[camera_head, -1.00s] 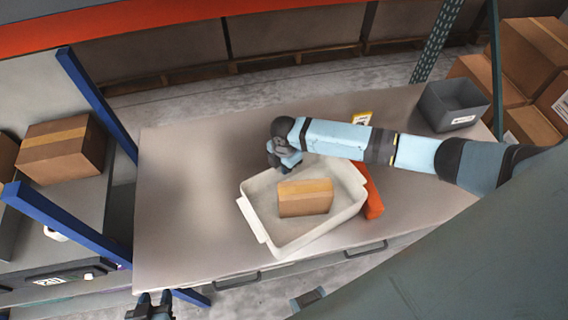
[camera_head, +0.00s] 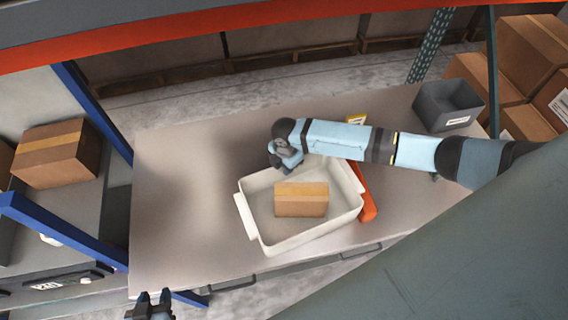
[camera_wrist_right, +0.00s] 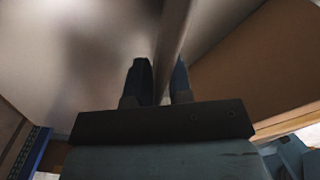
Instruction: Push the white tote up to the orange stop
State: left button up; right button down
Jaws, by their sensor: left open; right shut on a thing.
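The white tote (camera_head: 300,243) sits on the table with a brown box (camera_head: 301,199) inside. The orange stop (camera_head: 368,207) is a bar along its right side. The tote's right wall is very close to it, and I cannot tell whether they touch. My right gripper is at the tote's far side, its fingertips hidden under the wrist in the head view. In the right wrist view my right gripper (camera_wrist_right: 160,80) is shut on the thin tote wall (camera_wrist_right: 172,40). My left gripper (camera_head: 152,299) is open and empty beyond the table's near left corner.
The metal table (camera_head: 185,200) is clear left of the tote. A yellow label piece (camera_head: 357,119) is behind my right arm. A grey bin (camera_head: 448,105) stands at the table's far right corner. Blue posts (camera_head: 92,112) and a shelf with a carton (camera_head: 55,153) are at left.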

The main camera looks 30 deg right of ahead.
jog(key=c, duration=1)
grip_release()
jog(key=shift+s, duration=0.15)
jog(key=shift+o, duration=0.2)
jog(key=shift+r, duration=0.55)
notch_tip(320, 180, up, 13)
jog(key=b, duration=0.1)
jog(key=shift+f, duration=0.15)
